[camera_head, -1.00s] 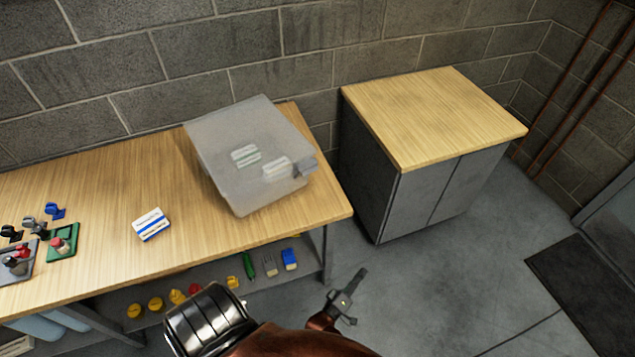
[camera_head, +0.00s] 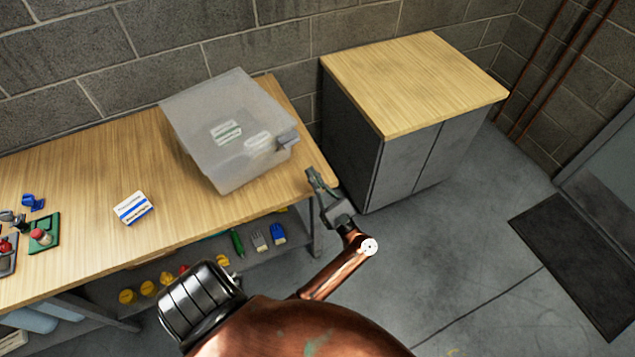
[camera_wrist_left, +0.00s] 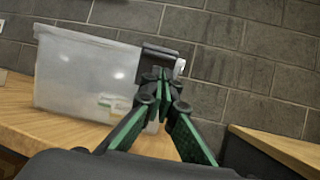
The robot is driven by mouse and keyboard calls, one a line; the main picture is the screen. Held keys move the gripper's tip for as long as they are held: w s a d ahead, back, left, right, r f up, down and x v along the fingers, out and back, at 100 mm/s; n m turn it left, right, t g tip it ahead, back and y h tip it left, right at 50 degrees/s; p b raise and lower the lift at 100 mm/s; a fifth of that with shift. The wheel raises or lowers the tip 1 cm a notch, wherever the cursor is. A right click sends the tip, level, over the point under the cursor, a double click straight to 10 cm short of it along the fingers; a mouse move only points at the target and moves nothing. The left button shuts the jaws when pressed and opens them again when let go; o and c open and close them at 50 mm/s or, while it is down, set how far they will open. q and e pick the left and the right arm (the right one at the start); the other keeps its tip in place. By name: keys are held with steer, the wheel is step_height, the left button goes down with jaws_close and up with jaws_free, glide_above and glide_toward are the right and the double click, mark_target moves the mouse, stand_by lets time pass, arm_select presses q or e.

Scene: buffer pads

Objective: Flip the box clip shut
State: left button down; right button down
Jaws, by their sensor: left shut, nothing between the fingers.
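The translucent lidded box (camera_head: 205,150) stands on the wooden bench, with white labelled packs showing through it. Its grey clip (camera_head: 288,135) juts out from the right end, near the lid's edge. My left gripper (camera_head: 311,172) is shut and empty, just off that end and a little nearer to me than the clip. In the left wrist view the box (camera_wrist_left: 80,75) is at left, and the dark clip (camera_wrist_left: 166,52) appears right beyond the shut fingertips (camera_wrist_left: 164,76). I cannot tell whether they touch it. My right gripper is not in view.
The bench (camera_head: 90,190) ends just right of the box. A cabinet (camera_head: 415,85) with a wooden top stands beyond a gap. A small blue-and-white box (camera_head: 133,208) lies on the bench left of the clear box. A lower shelf holds yellow and blue items.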

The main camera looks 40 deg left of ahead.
mark_target(289, 145)
arm_select(q)
steer(key=p+x, duration=0.1)
steer(key=x, duration=0.7)
